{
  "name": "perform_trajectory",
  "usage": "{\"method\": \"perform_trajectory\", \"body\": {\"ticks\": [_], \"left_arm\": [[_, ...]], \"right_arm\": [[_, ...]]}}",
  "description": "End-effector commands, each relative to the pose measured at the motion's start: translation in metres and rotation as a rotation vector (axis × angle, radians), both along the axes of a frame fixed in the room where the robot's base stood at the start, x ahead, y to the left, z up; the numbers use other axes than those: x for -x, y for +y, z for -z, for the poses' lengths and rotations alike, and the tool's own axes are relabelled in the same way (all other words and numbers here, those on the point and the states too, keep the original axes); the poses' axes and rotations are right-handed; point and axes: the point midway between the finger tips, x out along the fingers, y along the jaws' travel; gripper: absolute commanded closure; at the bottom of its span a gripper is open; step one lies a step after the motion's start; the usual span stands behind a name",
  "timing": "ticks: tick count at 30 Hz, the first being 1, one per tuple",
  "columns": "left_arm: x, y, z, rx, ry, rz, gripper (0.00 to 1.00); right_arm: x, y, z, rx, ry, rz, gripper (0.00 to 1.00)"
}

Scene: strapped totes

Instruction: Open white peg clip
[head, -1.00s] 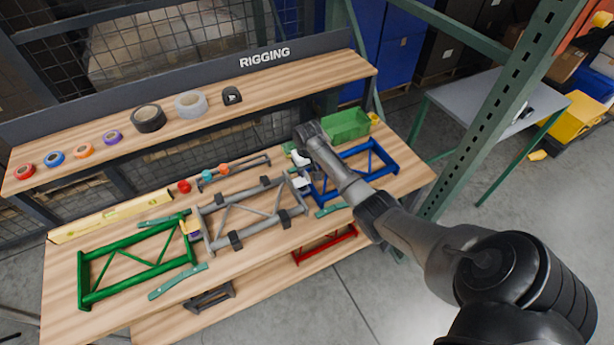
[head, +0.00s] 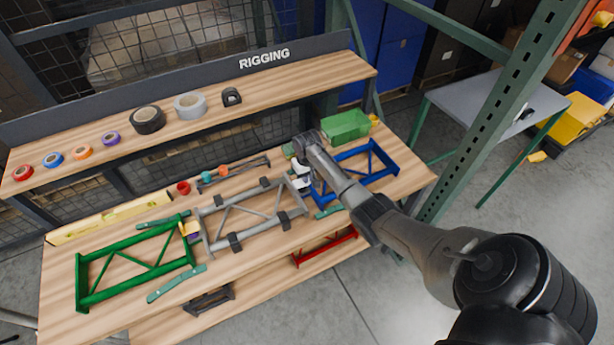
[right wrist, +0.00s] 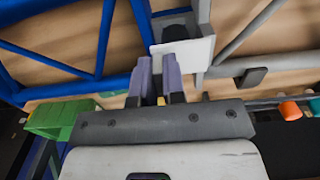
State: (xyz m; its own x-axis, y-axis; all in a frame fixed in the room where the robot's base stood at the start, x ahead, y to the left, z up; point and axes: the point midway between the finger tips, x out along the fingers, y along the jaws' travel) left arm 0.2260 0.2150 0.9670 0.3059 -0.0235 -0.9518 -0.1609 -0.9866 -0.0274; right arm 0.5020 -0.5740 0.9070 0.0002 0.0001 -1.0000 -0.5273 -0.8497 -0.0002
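The white peg clip (head: 304,184) sits where the grey frame (head: 252,213) and the blue frame (head: 356,170) meet on the bench. In the right wrist view it shows as a white plate (right wrist: 190,52) around a dark peg. My right gripper (head: 301,168) is right at the clip, partly hiding it in the head view. In the right wrist view its two fingers (right wrist: 159,72) are parted by a narrow gap, with their tips at the clip's edge. I cannot tell whether they touch it. My left gripper is not in view.
A green bin (head: 346,126) stands behind the blue frame. A green frame (head: 134,261) lies at the left of the bench. Tape rolls (head: 148,119) stand on the upper shelf. Red and teal pieces (head: 205,176) lie behind the grey frame.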

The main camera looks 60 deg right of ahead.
Motion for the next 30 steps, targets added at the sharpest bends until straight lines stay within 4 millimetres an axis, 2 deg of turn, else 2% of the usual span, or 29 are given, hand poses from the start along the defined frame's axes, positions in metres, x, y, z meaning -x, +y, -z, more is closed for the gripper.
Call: {"method": "perform_trajectory", "body": {"ticks": [3, 11, 17, 24, 30], "left_arm": [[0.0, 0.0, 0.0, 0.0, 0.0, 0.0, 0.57], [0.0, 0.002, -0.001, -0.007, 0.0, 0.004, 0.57], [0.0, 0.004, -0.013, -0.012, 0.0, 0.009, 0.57], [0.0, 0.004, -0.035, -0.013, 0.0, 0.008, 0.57], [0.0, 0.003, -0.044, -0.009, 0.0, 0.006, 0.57]], "right_arm": [[0.0, 0.0, 0.0, 0.0, 0.0, 0.0, 1.0], [0.0, 0.0, -0.001, 0.005, 0.003, 0.0, 1.0], [-0.001, 0.002, -0.007, 0.057, 0.037, -0.001, 1.0], [-0.006, 0.009, -0.017, 0.212, 0.133, -0.003, 1.0], [-0.011, 0.016, -0.02, 0.374, 0.232, -0.003, 1.0]]}}
